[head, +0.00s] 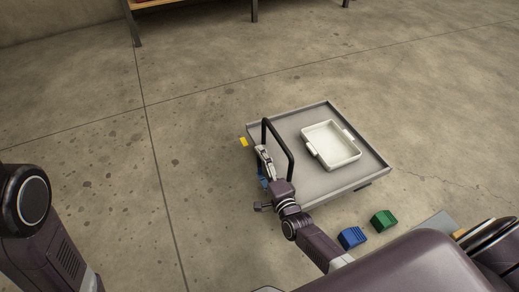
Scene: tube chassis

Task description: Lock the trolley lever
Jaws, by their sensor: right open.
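The trolley (300,181) is a low grey platform with a raised rim on the floor at the centre right. Its black hoop handle (291,159) rises at the left side. A small yellow piece (243,142) shows just outside the trolley's left corner; I cannot tell if this is the lever. A small blue part (262,182) shows beside the trolley's left edge, partly hidden by my right arm. My right gripper (262,152) is open at the handle's left side; I cannot tell if it touches the handle. My left gripper is out of view.
A white tray (318,130) with two side handles sits on the trolley. A blue block (351,237) and a green block (383,220) are in front of it, near my body. A bench (254,10) stands at the back. The floor to the left is clear.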

